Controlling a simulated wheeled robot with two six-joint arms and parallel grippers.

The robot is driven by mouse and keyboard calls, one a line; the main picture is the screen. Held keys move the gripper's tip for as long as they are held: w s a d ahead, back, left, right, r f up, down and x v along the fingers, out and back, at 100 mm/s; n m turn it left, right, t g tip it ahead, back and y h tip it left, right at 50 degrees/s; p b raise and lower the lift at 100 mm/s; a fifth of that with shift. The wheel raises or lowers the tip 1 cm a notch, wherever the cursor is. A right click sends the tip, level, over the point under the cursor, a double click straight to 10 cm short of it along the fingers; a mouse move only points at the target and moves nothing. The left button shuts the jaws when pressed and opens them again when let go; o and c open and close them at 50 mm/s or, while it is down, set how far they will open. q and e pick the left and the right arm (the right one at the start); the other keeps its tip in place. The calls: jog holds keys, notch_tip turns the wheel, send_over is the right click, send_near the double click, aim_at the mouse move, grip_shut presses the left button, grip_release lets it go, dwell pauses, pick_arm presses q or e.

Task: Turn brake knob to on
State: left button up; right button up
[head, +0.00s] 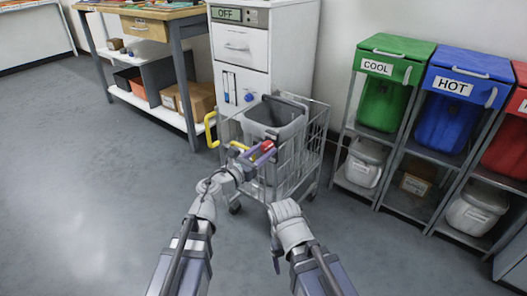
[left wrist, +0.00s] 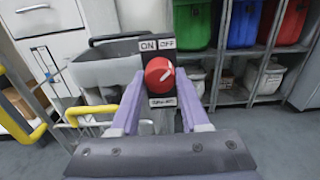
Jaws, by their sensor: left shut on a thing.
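The red brake knob (left wrist: 158,74) sits on a dark plate with an ON label (left wrist: 148,45) at upper left and an OFF label (left wrist: 167,44) at upper right. Its white mark points to the upper right, toward OFF. A lower label is too blurred to read fully. In the head view the red knob (head: 267,146) is at the near side of the wire cart (head: 305,150). My left gripper (head: 262,153) is shut on the knob, with one purple finger on each side. My right gripper (head: 277,260) hangs low in front of the cart, apart from it; its fingers are unclear.
The cart holds a grey bin (head: 275,115) and has a yellow handle (head: 211,130) at its left. A white cabinet (head: 240,50) stands behind. Racks with green (head: 385,100), blue (head: 443,120) and red bins stand right. The floor at left is clear.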

pick_arm(q)
grip_shut()
jog(key=n, duration=0.7)
jog(key=shift+n, duration=0.4)
jog(key=n, duration=1)
jog(key=shift+r, duration=0.1)
dwell(0.3)
